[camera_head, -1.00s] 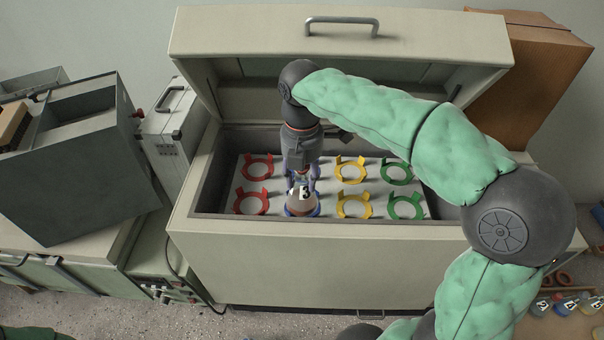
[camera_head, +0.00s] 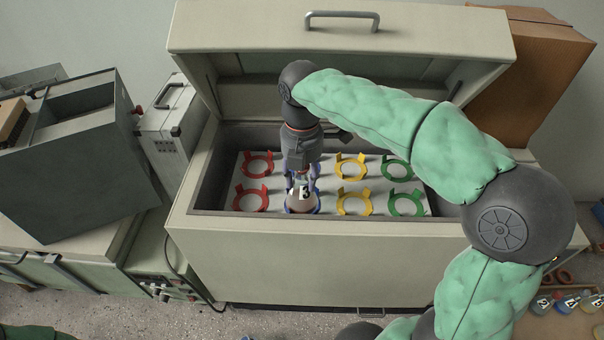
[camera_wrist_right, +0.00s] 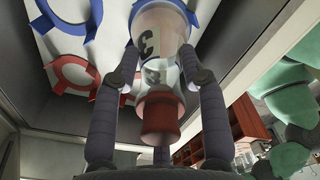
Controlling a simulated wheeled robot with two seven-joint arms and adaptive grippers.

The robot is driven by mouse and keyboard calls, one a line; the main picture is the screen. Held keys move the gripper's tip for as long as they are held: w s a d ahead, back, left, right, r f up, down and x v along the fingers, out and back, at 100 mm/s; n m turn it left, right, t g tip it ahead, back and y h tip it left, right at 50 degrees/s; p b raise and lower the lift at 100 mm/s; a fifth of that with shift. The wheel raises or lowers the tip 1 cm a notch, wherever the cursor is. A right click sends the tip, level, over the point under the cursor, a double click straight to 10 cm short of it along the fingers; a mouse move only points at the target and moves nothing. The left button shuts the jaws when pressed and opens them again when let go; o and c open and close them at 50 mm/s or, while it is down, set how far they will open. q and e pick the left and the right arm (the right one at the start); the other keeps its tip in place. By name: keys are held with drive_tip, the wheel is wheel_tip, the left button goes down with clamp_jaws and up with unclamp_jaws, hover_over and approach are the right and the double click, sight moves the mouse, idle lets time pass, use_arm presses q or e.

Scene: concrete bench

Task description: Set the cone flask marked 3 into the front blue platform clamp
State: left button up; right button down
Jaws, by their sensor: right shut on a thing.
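The cone flask marked 3 (camera_head: 303,201) has a dark numeral on a white label and a reddish stopper. My right gripper (camera_head: 303,184) points down into the open box and is shut on the flask near its neck. The rear blue clamp is largely hidden behind my gripper. My left gripper is out of view.
The white platform (camera_head: 330,203) carries red clamps (camera_head: 250,198) to the left, and yellow (camera_head: 353,202) and green clamps (camera_head: 405,204) to the right. The box's walls (camera_head: 320,235) surround it; its lid (camera_head: 340,40) is raised. More flasks (camera_head: 566,303) stand at lower right.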

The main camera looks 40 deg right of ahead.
drive_tip(key=shift+r, duration=0.1)
drive_tip(key=shift+c, duration=0.2)
unclamp_jaws()
idle(0.5)
drive_tip(key=shift+r+p, duration=3.65)
drive_tip(key=shift+r, duration=0.85)
